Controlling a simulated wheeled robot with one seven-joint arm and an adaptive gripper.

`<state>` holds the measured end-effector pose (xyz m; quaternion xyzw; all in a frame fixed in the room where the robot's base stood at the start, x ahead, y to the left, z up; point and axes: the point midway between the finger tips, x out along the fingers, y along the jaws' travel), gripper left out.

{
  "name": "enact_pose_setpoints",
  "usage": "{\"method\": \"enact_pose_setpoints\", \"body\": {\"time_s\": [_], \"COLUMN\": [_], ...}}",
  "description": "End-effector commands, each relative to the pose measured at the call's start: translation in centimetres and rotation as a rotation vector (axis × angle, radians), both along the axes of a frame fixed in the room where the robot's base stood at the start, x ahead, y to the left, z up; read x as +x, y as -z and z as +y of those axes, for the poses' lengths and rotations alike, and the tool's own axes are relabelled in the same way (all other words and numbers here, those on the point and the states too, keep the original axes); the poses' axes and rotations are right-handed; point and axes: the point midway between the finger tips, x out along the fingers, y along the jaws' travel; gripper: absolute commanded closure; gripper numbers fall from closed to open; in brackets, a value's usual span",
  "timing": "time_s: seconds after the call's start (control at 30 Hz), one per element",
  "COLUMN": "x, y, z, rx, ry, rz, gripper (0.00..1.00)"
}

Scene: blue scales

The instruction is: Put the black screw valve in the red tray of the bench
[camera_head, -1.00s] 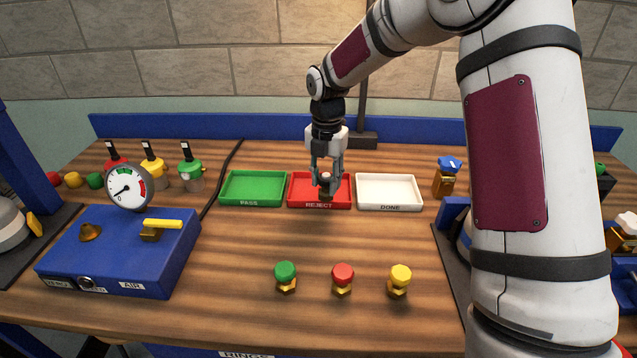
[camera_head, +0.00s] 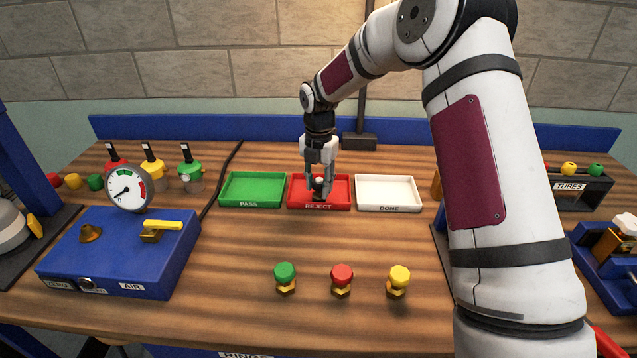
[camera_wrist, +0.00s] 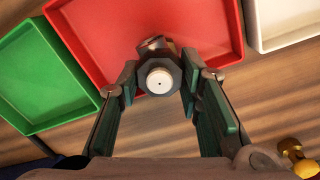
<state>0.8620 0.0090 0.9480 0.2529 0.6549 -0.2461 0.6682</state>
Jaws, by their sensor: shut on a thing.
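The black screw valve (camera_wrist: 172,66) is a dark piece with a pale round end facing the wrist camera. In the head view the valve (camera_head: 319,192) is small and dark, between the fingers at the front part of the red tray. My gripper (camera_head: 319,186) is shut on it and points down over the tray. In the wrist view my gripper (camera_wrist: 160,85) has a finger on each side of the valve. The red tray (camera_head: 341,194), marked REJECT, is in the middle of the bench. I cannot tell whether the valve touches the tray floor.
A green PASS tray (camera_head: 240,188) stands left of the red tray, a white DONE tray (camera_head: 388,189) right. Green (camera_head: 285,272), red (camera_head: 342,275) and yellow (camera_head: 398,275) topped valves stand in front. A blue box with a gauge (camera_head: 128,189) is at left. Wood between is clear.

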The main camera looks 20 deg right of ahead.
Motion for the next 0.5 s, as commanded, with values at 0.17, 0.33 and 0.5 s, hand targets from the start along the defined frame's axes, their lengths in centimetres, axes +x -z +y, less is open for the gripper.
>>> {"method": "enact_pose_setpoints", "body": {"time_s": [0.17,0.33,0.5], "x": [-0.02,-0.02,-0.01], "y": [0.20,0.18,-0.12], "z": [-0.01,-0.01,-0.01], "rx": [0.001,0.000,0.000], "ry": [0.000,0.000,0.000], "rz": [0.001,0.000,0.000], "gripper": [0.47,0.47,0.47]}}
